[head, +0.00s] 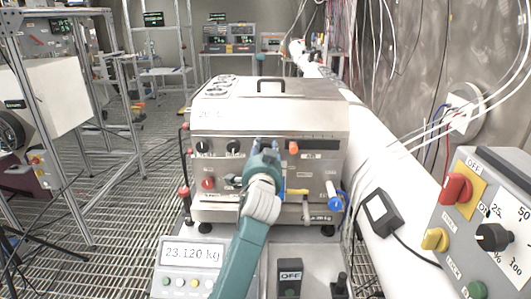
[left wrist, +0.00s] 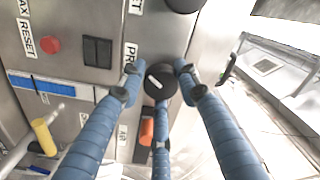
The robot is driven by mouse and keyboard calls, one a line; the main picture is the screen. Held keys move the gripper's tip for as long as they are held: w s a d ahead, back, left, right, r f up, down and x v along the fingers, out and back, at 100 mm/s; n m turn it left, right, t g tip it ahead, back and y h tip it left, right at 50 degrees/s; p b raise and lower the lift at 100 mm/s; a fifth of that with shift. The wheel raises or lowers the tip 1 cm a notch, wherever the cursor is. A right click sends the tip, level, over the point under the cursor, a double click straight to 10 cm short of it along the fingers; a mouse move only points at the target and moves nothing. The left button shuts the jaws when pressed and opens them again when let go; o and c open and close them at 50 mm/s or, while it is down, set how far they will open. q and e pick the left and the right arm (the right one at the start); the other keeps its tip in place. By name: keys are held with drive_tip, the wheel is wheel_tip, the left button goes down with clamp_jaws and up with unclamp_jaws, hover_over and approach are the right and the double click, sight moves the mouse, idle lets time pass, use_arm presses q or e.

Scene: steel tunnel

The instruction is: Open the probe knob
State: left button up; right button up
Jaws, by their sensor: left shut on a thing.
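The probe knob (left wrist: 160,80) is black and round with a white pointer line. In the left wrist view it sits on the steel panel beside a label whose visible letters read "PR". My left gripper (head: 262,158) is at the front of the steel machine (head: 322,116) in the head view and hides the knob there. In the left wrist view the blue fingers of my left gripper (left wrist: 158,72) are closed around the knob, with fingertips at its sides. The pointer line looks slanted. My right gripper is not in view.
A red button (left wrist: 52,44), a black switch (left wrist: 97,52) and an orange part (left wrist: 147,131) are close to the fingers. A scale display (head: 193,252) is below the machine. A grey control box (head: 485,225) stands at the right beside a white pipe.

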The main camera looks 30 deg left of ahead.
use_arm(q)
drive_tip(key=shift+a+f+n+b, duration=0.15)
drive_tip(key=shift+n+b, duration=0.15)
drive_tip(key=shift+n, duration=0.8)
drive_tip(key=shift+f, duration=0.1)
drive_tip(key=o, duration=1.1)
drive_tip(key=shift+s, duration=0.1)
drive_tip(key=shift+o, duration=0.2)
drive_tip(key=v, duration=1.2)
drive_tip(key=shift+f, duration=0.1)
